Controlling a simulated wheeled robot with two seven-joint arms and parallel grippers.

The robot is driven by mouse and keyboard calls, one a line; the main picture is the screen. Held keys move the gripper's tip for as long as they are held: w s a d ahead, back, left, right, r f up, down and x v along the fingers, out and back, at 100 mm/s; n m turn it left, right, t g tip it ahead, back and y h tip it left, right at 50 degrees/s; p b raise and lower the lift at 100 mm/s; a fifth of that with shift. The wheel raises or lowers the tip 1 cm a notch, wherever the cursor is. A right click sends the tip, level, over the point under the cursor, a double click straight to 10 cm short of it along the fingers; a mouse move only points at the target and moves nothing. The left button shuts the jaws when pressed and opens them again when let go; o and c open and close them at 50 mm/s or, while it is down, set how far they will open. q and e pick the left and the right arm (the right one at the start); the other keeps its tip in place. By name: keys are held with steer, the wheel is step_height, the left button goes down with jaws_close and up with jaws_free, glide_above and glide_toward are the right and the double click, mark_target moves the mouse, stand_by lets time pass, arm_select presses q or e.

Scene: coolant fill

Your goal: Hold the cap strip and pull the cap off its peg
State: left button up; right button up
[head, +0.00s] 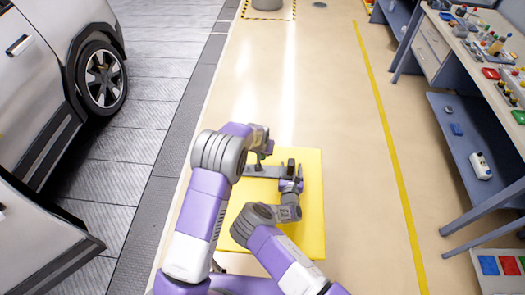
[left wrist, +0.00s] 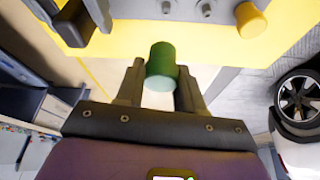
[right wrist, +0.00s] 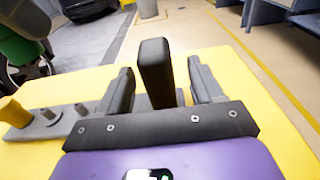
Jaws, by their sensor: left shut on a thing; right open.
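The grey cap strip (head: 262,171) lies on a yellow table top. In the right wrist view the strip (right wrist: 45,128) bears a yellow cap (right wrist: 12,110) and small bare pegs. My left gripper (head: 262,154) is shut on a green cap (left wrist: 162,68). In the right wrist view the green cap (right wrist: 20,47) appears raised above the strip, apart from it. A dark upright block (right wrist: 155,75) stands at the strip's right end. My right gripper (right wrist: 158,88) is open, its fingers on either side of the block with gaps showing. Whether the block joins the strip is hidden.
The yellow table top (head: 312,225) is bare at its right and front. A car (head: 45,60) stands at the left. A workbench (head: 470,45) with many small items is at the right. The floor between is clear.

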steer(key=s, duration=0.8)
steer(key=s+r, duration=0.1)
steer(key=s, duration=0.3)
steer(key=shift+r, duration=0.1)
